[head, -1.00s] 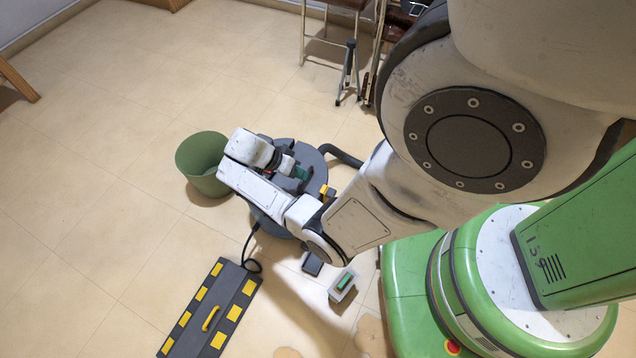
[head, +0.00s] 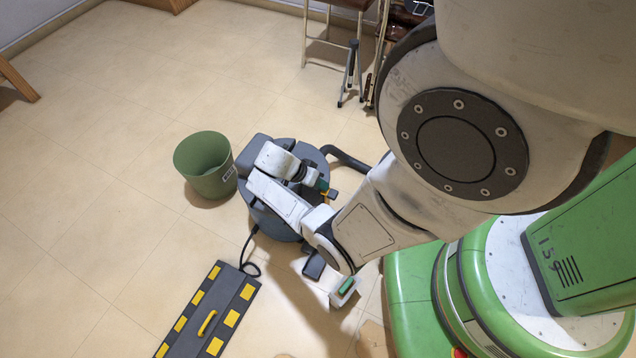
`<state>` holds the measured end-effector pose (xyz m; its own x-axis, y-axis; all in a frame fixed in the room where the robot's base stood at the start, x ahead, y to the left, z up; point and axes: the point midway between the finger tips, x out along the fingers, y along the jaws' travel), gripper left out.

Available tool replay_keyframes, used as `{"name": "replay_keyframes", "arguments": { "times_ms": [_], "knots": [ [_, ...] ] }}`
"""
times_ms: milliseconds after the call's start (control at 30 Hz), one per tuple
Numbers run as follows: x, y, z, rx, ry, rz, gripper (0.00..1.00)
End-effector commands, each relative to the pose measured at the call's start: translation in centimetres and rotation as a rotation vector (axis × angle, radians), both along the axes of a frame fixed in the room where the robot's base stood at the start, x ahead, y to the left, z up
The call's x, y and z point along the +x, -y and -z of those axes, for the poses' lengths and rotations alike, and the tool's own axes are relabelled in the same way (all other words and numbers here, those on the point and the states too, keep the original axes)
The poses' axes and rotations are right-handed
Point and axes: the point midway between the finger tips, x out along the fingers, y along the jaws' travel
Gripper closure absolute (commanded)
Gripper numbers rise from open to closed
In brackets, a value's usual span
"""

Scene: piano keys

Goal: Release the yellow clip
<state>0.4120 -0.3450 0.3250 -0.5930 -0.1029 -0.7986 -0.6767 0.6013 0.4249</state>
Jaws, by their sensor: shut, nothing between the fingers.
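A small yellow clip (head: 326,196) shows at the right edge of a round grey canister machine (head: 262,218) on the floor. Only a little of the clip is visible. My gripper (head: 322,186), with green on its end, is over the right side of the machine, right at the clip in the picture. I cannot tell whether it touches the clip. The gripper is shut and empty. My arm covers much of the machine.
A green bin (head: 205,166) stands left of the machine. A black hose (head: 348,160) runs off its right side. A dark panel with yellow blocks (head: 210,312) lies at lower left. A small white box with a green top (head: 345,288) is below my arm.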

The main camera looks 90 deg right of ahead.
Motion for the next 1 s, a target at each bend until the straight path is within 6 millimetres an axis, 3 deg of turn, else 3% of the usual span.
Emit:
{"name": "replay_keyframes", "arguments": {
  "times_ms": [733, 1000],
  "knots": [
    [-1.2, -0.7, -0.4, -0.044, 0.081, 0.001, 1.00],
    [-2.9, -1.7, -0.6, -0.097, 0.178, 0.001, 1.00]
  ]
}}
